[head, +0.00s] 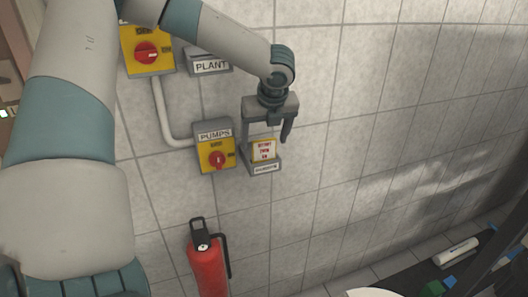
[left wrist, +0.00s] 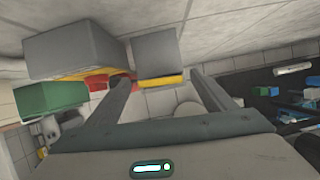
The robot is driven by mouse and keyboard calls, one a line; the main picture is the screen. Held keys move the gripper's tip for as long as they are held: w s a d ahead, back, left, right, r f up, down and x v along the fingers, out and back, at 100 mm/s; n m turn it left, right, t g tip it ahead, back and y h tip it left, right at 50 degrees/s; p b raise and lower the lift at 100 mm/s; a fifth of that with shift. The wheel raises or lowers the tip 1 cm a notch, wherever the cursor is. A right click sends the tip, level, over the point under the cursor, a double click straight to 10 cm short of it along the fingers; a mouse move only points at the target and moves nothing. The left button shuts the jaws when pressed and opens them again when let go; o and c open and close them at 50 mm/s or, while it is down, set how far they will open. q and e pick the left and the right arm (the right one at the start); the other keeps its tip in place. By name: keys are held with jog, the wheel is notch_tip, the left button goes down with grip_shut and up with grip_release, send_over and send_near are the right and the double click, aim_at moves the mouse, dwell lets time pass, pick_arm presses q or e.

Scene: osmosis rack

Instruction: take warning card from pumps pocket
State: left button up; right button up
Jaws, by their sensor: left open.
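The warning card (head: 264,150), yellow-edged with red lettering on a pale face, stands upright in the grey pumps pocket (head: 266,169) on the tiled wall. My left gripper (head: 267,139) is open just above the card, pointing down, with a finger on either side of it in the head view. In the left wrist view the card shows as a yellow strip (left wrist: 161,83) under a grey block, between the open fingers (left wrist: 165,84). I cannot tell whether either finger touches it. My right gripper is not in view.
The pumps switch box (head: 216,147) with a red knob sits just left of the pocket. The plant pocket (head: 209,64) and another switch box (head: 147,52) are above left. A red fire extinguisher (head: 207,268) is below. The wall to the right is clear.

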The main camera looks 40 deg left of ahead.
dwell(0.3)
pick_arm(q)
jog(key=c, duration=1.4)
jog(key=shift+c, duration=0.2)
jog(key=shift+r, duration=0.15)
jog(key=w+d+r+b, duration=0.5)
jog(key=d+r, duration=0.5)
jog(key=shift+w+d+r, duration=0.2)
jog(key=shift+w+r, duration=0.1)
jog(key=shift+r, duration=0.1)
